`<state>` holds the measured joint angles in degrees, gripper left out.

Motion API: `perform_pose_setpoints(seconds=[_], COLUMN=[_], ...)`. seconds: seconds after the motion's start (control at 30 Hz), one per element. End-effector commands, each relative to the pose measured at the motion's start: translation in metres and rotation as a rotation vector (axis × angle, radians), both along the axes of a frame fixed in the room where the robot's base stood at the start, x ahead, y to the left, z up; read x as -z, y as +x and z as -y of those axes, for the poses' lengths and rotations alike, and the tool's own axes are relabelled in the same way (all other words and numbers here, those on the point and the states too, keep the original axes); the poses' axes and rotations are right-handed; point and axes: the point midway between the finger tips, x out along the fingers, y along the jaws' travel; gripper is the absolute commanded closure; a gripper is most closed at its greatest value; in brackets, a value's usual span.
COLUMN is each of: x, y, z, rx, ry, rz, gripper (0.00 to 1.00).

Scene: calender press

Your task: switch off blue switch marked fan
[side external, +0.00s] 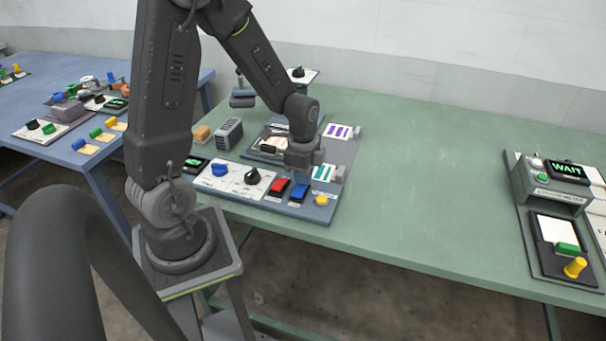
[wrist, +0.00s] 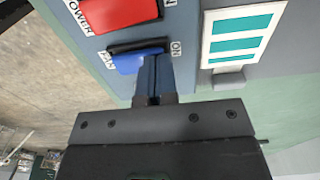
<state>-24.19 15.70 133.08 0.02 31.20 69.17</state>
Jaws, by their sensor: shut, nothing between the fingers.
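The blue rocker switch (wrist: 135,62) is on the grey control panel, with a FAN label on its left and ON on its right in the wrist view. It also shows in the side view (side external: 298,193). My gripper (wrist: 151,72) is shut and empty, with its fingertips at the right part of the blue switch, toward the ON label. I cannot tell whether they touch it. The fingers hide part of the switch, and its tilt is unclear. In the side view my gripper (side external: 301,172) is just above the switch.
A red switch (wrist: 118,12) marked POWER sits beside the blue one. A yellow button (side external: 321,200), a black knob (side external: 252,177) and a blue knob (side external: 219,170) are on the same panel. A teal-striped card (wrist: 240,34) lies close by.

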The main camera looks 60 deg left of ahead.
Motion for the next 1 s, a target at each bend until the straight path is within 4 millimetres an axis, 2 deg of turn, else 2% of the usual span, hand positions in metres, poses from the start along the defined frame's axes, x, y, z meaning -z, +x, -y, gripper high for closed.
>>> perform_pose_setpoints(seconds=[0.23, 1.0], x=[0.005, -0.004], y=[0.001, -0.009], z=[-0.002, 0.009], rx=[-0.002, 0.000], ry=[-0.039, -0.034], rz=[-0.043, -0.037], gripper=[1.00, 1.00])
